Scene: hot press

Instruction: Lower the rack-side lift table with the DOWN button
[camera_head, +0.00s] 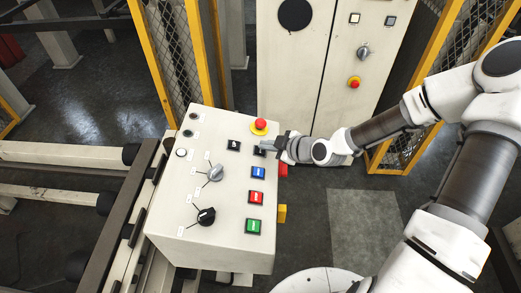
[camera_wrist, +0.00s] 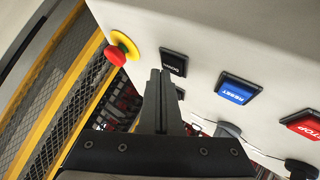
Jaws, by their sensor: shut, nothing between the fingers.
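The DOWN button (camera_wrist: 173,62) is a black square button with white lettering on the pale control panel (camera_head: 170,228). In the wrist view it sits between the red emergency stop and the blue RESET button. My gripper (camera_head: 264,148) reaches in from the right over the panel's upper right part. Its fingers are shut and empty. In the wrist view the fingertips (camera_wrist: 160,72) show just beside the DOWN button; whether they touch it I cannot tell. In the head view the fingers partly cover a black button beside another black button (camera_head: 233,145).
A red emergency stop (camera_head: 260,124) on a yellow base stands close to the fingers. Blue RESET (camera_head: 258,171), red STOP (camera_head: 257,198) and green (camera_head: 253,226) buttons line the right side. Two rotary knobs are further left. A cabinet (camera_head: 290,75) and yellow-framed mesh guards stand behind.

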